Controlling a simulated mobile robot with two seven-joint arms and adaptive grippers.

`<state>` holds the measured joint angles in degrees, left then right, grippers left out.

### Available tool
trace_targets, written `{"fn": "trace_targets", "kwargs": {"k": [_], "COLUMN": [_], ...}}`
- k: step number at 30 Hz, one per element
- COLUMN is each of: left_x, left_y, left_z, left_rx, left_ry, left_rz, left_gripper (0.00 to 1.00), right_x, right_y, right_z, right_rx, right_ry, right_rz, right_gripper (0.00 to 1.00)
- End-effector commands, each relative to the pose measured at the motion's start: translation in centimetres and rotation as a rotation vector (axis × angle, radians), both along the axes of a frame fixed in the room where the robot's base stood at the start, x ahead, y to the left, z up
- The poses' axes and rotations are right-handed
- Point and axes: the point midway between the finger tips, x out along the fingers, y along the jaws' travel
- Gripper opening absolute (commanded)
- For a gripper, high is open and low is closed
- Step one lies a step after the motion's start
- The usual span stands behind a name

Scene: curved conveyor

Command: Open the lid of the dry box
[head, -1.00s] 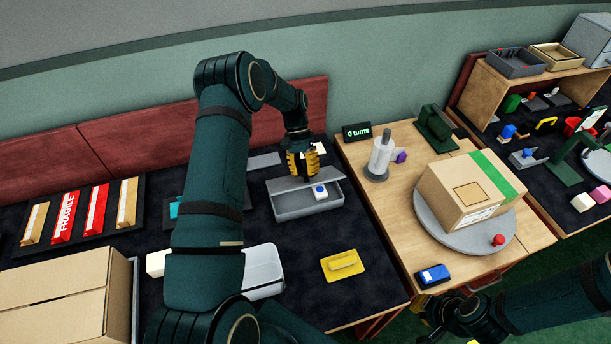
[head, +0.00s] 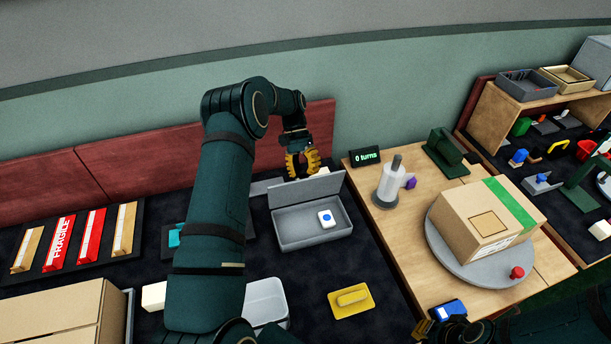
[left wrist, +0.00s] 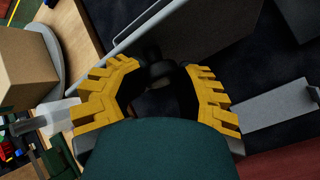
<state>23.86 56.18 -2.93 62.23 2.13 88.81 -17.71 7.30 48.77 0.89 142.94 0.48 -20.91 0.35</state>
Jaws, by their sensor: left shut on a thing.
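The dry box (head: 284,241) is a shallow grey open tray on the dark worktop, mid-picture in the head view. Its grey lid (head: 300,191) stands raised along the far side. A small white item with a blue dot (head: 326,218) lies inside on the right. My left gripper (head: 304,173) is at the lid's upper edge, its yellow fingers shut on the lid. In the left wrist view the yellow fingers (left wrist: 160,85) flank a dark part by the lid (left wrist: 205,35), and the exact contact is hidden. My right gripper (head: 424,328) shows only partly at the bottom.
A yellow block on a plate (head: 351,299) lies in front of the box. A cardboard carton (head: 480,220) sits on a round turntable (head: 470,270) to the right. A red panel (head: 150,160) stands behind. Dark worktop is clear just before the box.

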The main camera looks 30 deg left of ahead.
Motion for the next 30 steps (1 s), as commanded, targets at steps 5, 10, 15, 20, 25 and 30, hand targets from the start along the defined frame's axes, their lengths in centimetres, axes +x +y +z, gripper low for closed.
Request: {"fn": "trace_targets", "kwargs": {"k": [5,10,15,20,25,30], "left_x": [-0.21,-0.21,-0.23,-0.26,-0.11,0.06], "left_y": [0.63,0.72,0.73,0.71,0.55,0.54], "left_z": [-0.97,-0.98,-0.99,-0.99,-0.75,-0.45], "left_rx": [0.009,0.010,0.010,0.009,0.005,0.004], "left_ry": [0.011,0.013,0.013,0.015,0.011,0.007], "left_rz": [0.002,0.002,0.002,0.003,0.001,0.001], "left_gripper": [0.00,0.00,0.00,0.53,0.66,0.66], "right_x": [-0.06,-0.08,-0.07,-0.06,-0.06,-0.04], "right_y": [0.01,0.01,0.02,0.01,0.02,0.02], "right_z": [-0.28,-0.29,-0.28,-0.29,-0.26,-0.23], "right_rx": [0.000,0.000,0.000,0.000,0.000,0.000], "right_ry": [0.002,0.002,0.002,0.002,0.002,0.001], "right_rz": [0.001,0.002,0.002,0.001,0.002,0.001], "right_gripper": [0.00,0.00,0.00,0.00,0.00,0.00]}}
